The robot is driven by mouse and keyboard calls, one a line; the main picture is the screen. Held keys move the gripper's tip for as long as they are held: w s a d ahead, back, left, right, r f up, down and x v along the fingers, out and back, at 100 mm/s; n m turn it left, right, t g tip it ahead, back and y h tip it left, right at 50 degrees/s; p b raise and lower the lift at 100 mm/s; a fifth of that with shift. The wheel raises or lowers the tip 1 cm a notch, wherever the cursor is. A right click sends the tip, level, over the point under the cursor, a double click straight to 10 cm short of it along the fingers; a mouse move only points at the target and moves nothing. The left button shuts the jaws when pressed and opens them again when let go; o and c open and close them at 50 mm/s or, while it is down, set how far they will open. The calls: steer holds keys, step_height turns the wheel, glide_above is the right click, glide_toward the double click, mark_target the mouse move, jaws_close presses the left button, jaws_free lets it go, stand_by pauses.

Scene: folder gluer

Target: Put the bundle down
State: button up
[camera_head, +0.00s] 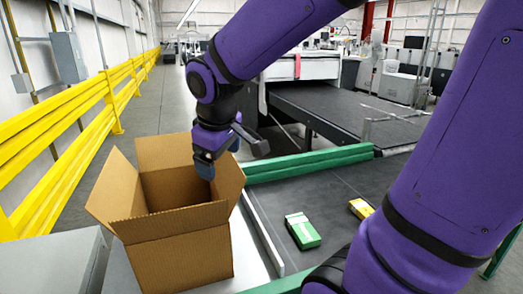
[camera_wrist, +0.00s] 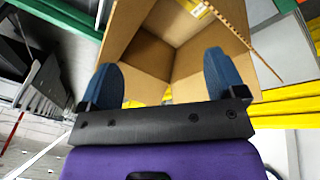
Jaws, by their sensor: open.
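My gripper (camera_head: 207,165) is over the open cardboard box (camera_head: 185,250), pointing down at its opening. In the wrist view its two blue fingers (camera_wrist: 161,75) are spread apart with nothing between them. Beyond them is the inside of the box (camera_wrist: 160,45), with bare cardboard walls. A small yellow patch (camera_wrist: 196,8) shows in the box at the top edge of that view; I cannot tell whether it is a bundle or a label. A green-and-white bundle (camera_head: 302,231) and a yellow bundle (camera_head: 361,208) lie on the dark conveyor belt to the right of the box.
The box's flaps (camera_head: 115,190) stand outward. Green rails (camera_head: 310,163) edge the conveyor. A yellow guard rail (camera_head: 60,130) runs along the left. A grey cabinet (camera_head: 50,262) stands at the lower left. A large machine (camera_head: 305,68) is behind.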

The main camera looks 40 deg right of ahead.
steer(key=s+r+m+t+y, duration=0.1)
steer(key=s+r+m, duration=0.3)
steer(key=s, duration=0.8)
steer(key=shift+s+d+r+t+y, duration=0.3)
steer(key=shift+r+t, duration=0.2)
steer(key=shift+r, duration=0.15)
steer(key=shift+w, duration=0.1)
